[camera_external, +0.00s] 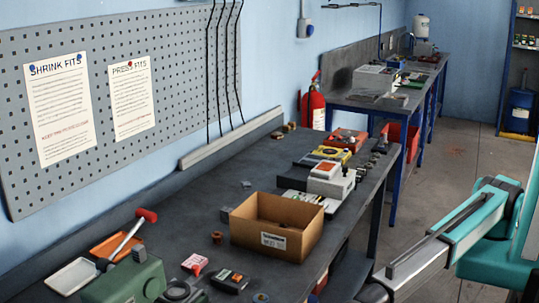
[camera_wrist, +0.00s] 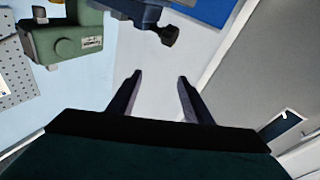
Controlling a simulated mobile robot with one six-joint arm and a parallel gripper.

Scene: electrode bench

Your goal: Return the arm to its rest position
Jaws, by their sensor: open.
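My arm (camera_external: 450,238), teal and silver, reaches in from the right edge in the external view, low at the front right beside the bench. My gripper is outside that view. In the wrist view my gripper (camera_wrist: 159,85) is open, its two dark fingers apart with nothing between them. Behind the fingers is a pale, plain surface. A green machine (camera_wrist: 65,38) shows at the upper left of the wrist view, apart from the fingers. A dark part with a knob (camera_wrist: 168,36) shows at the top.
The dark bench (camera_external: 160,225) holds an open cardboard box (camera_external: 272,245), a red-headed hammer (camera_external: 147,215), an orange tray (camera_external: 115,246), a white tray (camera_external: 72,276) and a green machine (camera_external: 125,285). A fire extinguisher (camera_external: 313,105) stands by the wall.

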